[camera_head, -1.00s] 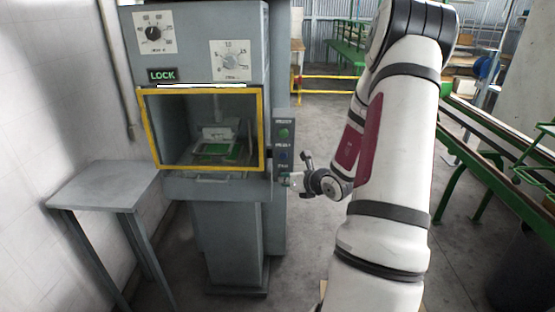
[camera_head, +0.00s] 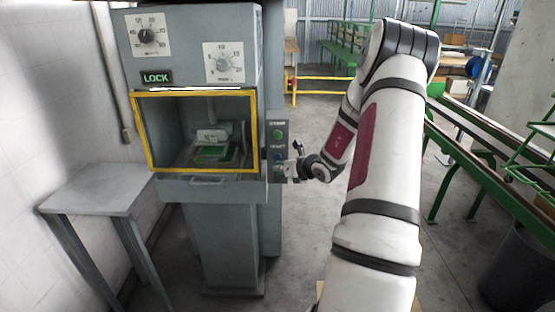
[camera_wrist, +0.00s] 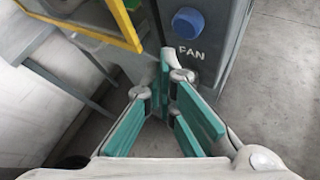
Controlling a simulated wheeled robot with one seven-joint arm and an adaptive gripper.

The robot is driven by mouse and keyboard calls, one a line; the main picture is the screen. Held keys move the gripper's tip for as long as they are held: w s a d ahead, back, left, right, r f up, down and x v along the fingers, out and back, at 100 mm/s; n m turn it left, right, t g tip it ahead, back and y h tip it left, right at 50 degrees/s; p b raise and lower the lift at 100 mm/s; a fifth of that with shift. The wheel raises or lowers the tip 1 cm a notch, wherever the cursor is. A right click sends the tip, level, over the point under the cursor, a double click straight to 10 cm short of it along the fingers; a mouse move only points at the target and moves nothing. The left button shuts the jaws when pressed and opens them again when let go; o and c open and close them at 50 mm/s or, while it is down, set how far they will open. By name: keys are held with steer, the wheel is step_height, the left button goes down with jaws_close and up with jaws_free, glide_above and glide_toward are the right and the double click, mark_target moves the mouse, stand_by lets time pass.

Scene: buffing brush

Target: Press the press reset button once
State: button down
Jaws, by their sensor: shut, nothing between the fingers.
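The grey press (camera_head: 215,235) has a narrow control panel (camera_head: 278,122) on its right front edge. A green button (camera_head: 279,135) is at the top of the panel. Below it is a blue button (camera_head: 279,157) under a small label that seems to read RESET. In the wrist view the blue button (camera_wrist: 188,22) stands above the word FAN. My gripper (camera_head: 291,170) is at the lower part of the panel and covers it there. Contact with the panel cannot be told.
A yellow-framed window (camera_head: 150,133) and a lit LOCK sign (camera_head: 157,77) are left of the panel. A grey side table (camera_head: 95,195) stands at the left. Green benches and rails (camera_head: 490,160) line the right.

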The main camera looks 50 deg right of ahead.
steer(key=shift+w+d, duration=0.45)
steer(key=shift+d, duration=0.05)
stand_by(1.2)
steer(key=shift+w+d, duration=0.25)
steer(key=shift+d, duration=0.05)
steer(key=shift+w+d+b, duration=0.3)
steer(key=shift+w+d, duration=0.05)
steer(key=shift+d, duration=0.05)
stand_by(0.9)
stand_by(0.4)
steer(key=shift+s+a, duration=0.6)
steer(key=shift+a, duration=0.1)
steer(key=shift+a, duration=0.1)
steer(key=shift+s+a+b, duration=0.45)
steer(key=shift+s+a, duration=1.2)
steer(key=shift+a, duration=0.2)
